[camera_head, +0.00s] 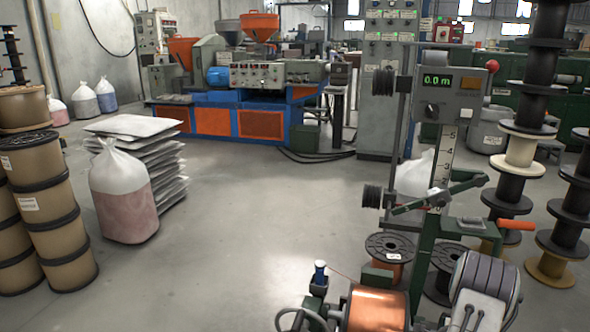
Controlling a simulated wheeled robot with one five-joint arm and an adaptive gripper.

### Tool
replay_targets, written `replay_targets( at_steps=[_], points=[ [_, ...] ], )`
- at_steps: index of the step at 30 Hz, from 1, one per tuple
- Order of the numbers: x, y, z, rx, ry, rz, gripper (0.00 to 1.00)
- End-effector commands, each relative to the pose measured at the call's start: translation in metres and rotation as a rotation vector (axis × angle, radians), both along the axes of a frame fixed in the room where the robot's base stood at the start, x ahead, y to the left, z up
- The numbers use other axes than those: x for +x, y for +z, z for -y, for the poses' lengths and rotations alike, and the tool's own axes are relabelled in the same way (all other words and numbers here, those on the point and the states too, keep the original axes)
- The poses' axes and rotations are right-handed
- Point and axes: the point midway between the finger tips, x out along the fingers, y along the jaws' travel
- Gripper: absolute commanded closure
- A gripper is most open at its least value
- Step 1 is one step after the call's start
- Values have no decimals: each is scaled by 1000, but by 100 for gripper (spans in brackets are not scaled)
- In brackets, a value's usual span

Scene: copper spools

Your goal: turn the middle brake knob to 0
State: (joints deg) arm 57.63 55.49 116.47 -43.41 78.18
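I cannot make out a row of brake knobs, and no knob with a readable 0 setting shows. A grey control box (451,95) on the right of the head view carries a green display reading 0.0 m. A small dark knob (432,109) sits below that display; I cannot tell whether it is a brake knob. A narrow numbered scale (442,155) runs down the post under the box. My gripper is not in view.
A copper spool (376,308) and a grey ribbed motor-like unit (485,287) fill the bottom right. Stacks of black spools (505,187) stand at right, tan spools (55,225) at left. A pink-filled sack (124,195) stands by piled flat bags. The centre floor (245,225) is clear.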

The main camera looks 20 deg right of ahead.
Motion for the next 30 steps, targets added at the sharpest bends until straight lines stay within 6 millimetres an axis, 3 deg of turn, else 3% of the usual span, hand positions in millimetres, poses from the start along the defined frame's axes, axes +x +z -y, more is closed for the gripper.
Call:
replay_targets(
  at_steps=[30],
  points=[
    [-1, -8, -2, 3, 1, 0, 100]
  ],
)
